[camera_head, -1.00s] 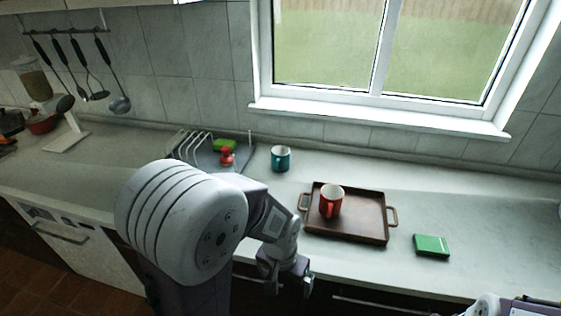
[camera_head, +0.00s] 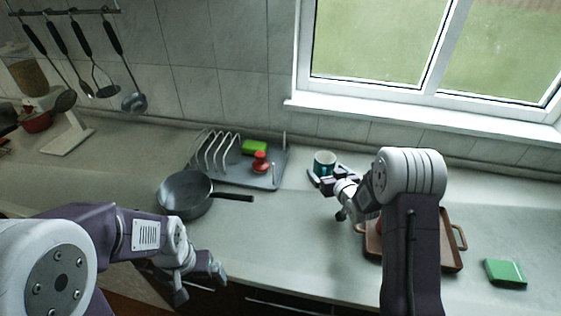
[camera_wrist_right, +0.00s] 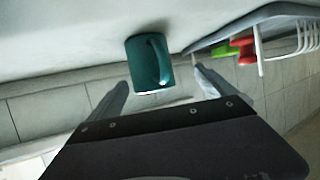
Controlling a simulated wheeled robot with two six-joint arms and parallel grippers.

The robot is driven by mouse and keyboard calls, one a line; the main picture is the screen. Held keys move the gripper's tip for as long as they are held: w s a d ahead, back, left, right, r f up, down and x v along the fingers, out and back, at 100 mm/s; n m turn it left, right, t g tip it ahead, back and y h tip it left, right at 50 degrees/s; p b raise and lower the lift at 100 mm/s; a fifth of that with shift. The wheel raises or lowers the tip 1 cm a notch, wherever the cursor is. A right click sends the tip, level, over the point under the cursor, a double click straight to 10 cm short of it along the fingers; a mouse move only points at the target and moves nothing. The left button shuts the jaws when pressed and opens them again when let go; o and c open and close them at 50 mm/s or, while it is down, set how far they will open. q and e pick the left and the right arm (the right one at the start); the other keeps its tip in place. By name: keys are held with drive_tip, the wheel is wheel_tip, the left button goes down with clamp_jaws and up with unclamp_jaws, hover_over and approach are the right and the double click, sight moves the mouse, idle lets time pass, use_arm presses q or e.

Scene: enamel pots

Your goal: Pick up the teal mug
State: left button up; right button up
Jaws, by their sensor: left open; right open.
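The teal mug (camera_head: 324,160) stands upright on the counter below the window, right of the grey dish rack. My right gripper (camera_head: 326,194) is open just in front of it, and one finger covers the mug's lower part in the head view. In the right wrist view the teal mug (camera_wrist_right: 146,66) appears upside down with its handle towards the camera, between and slightly beyond the open fingertips. I cannot tell whether a finger touches it. My left gripper (camera_head: 200,286) is open and empty near the counter's front edge, in front of the pan.
A dark pan (camera_head: 186,196) lies left of the mug, its handle pointing right. The dish rack (camera_head: 225,170) holds a green item (camera_head: 255,147) and a red item (camera_head: 261,162). My right arm hides most of the brown tray (camera_head: 449,258). A green box (camera_head: 505,273) lies far right.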

sight(329, 172)
drive_tip(key=s+d, duration=0.1)
drive_tip(key=d+f, duration=0.1)
drive_tip(key=shift+s+d, duration=0.35)
drive_tip(key=shift+s, duration=0.05)
drive_tip(key=shift+w+d, duration=0.1)
drive_tip(key=shift+w, duration=0.15)
drive_tip(key=x, duration=0.2)
drive_tip(key=a+x, duration=0.1)
drive_tip(key=x, duration=0.1)
drive_tip(key=shift+f, duration=0.1)
drive_tip(key=shift+w+d+f+p, duration=0.1)
drive_tip(key=shift+w+f+p, duration=0.1)
drive_tip(key=shift+p, duration=0.1)
drive_tip(key=x, duration=0.4)
drive_tip(key=shift+w+a+f, duration=0.15)
drive_tip(key=shift+a+f, duration=0.1)
drive_tip(key=shift+f, duration=0.05)
use_arm(q)
drive_tip(key=shift+s+d+r, duration=0.45)
drive_tip(key=shift+d+r, duration=0.2)
use_arm(e)
drive_tip(key=shift+d+r, duration=0.1)
